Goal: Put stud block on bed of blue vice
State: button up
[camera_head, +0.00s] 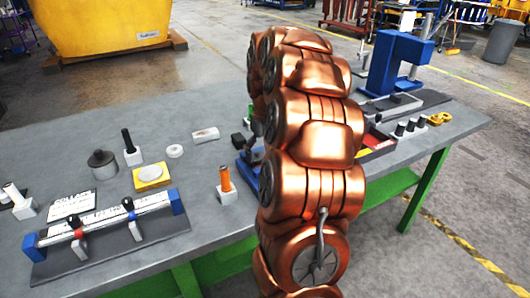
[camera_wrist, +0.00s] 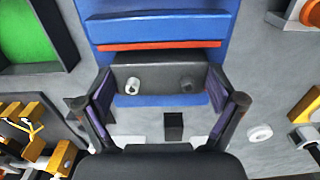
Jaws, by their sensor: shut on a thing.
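In the wrist view my gripper (camera_wrist: 163,97) is shut on the stud block (camera_wrist: 160,70), a dark grey block with one pale and one dark round stud on its face. The purple finger pads press against its two ends. The blue vice (camera_wrist: 160,28), with a red strip across it, lies beyond and below the block; I cannot tell whether the block touches it. In the head view a blue part, likely the vice (camera_head: 244,158), shows at the left edge of my copper arm.
A small dark block (camera_wrist: 173,126) and a white ring (camera_wrist: 260,133) lie near the gripper. A green-lined tray (camera_wrist: 68,50) is at upper left. The bench (camera_head: 130,255) also holds an orange cylinder (camera_head: 225,181), a blue press (camera_head: 395,65) and a measuring fixture (camera_head: 85,232).

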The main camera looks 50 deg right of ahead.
jog(key=o, duration=1.4)
jog(key=shift+f, duration=0.1)
notch_tip(320, 180, up, 12)
jog(key=b, duration=0.1)
jog(key=shift+b, duration=0.4)
